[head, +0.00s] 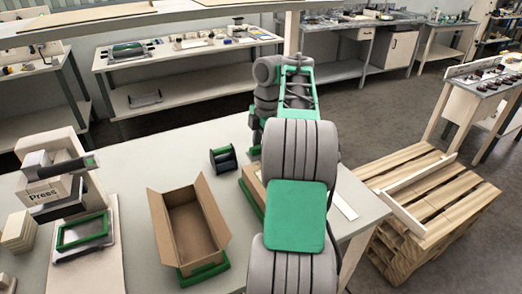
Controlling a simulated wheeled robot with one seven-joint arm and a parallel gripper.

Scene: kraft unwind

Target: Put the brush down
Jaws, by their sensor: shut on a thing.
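No brush can be made out in the head view. My arm rises through the middle of the picture and reaches out over the right part of the grey table (136,160). Its far end, a grey and green wrist, is over the table's back right part. My fingers and whatever is between them are hidden behind my own arm links.
An open cardboard box (188,222) stands on the table, with a green-and-black spool (223,159) behind it. A green frame (84,232) and a block marked "Press" (55,193) are at left. A wooden pallet (428,205) stands on the floor at right. Clear tabletop lies behind the box.

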